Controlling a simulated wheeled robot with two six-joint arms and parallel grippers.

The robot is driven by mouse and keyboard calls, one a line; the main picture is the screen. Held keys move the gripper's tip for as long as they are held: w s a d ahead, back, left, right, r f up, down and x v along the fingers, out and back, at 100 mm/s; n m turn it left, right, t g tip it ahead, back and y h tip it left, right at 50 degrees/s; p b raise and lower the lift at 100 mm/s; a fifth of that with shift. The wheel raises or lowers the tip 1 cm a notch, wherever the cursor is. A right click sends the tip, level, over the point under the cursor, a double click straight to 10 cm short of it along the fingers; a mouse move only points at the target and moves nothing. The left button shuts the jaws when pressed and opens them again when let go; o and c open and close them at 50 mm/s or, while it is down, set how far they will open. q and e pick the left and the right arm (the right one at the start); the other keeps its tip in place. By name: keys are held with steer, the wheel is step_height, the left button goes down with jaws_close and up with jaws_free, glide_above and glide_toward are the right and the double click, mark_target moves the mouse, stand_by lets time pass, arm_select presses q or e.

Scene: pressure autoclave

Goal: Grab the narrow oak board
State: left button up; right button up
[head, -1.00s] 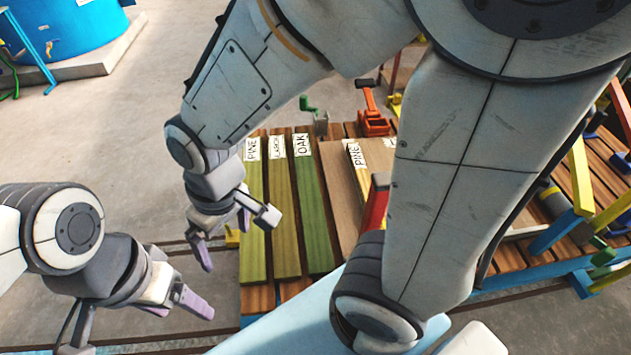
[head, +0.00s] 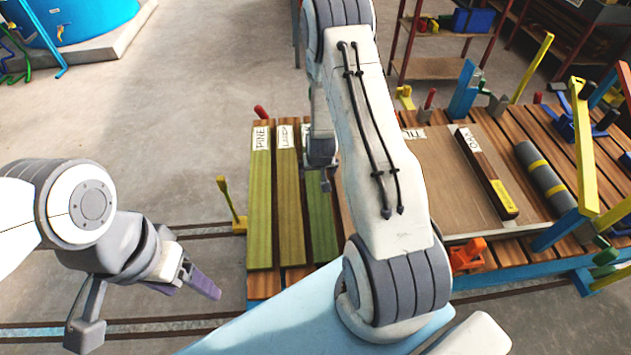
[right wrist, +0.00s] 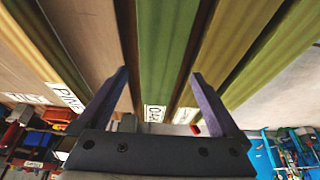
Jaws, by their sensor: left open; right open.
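A green board labelled OAK (head: 322,232) lies third from the left on the slatted platform, partly hidden by my right arm. In the right wrist view this board (right wrist: 163,45) runs between the two fingers, its OAK label near the palm. My right gripper (right wrist: 160,80) is open above it, with nothing between its fingers; contact cannot be told. A second, dark narrow board labelled OAK (head: 484,168) lies to the right on a wide brown board, with a yellow tag at its near end. My left gripper (head: 198,284) is open and empty, left of the platform.
A PINE board (head: 260,205) and a second green board (head: 289,205) lie left of the green oak board. A wide brown board (head: 445,190) lies right of it. A grey cylinder (head: 545,178) and an orange clamp (head: 467,255) sit farther right.

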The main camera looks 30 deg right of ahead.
mark_target(315, 179)
steer(key=shift+p+x, duration=0.55)
steer(key=shift+x, duration=2.45)
jaws_close()
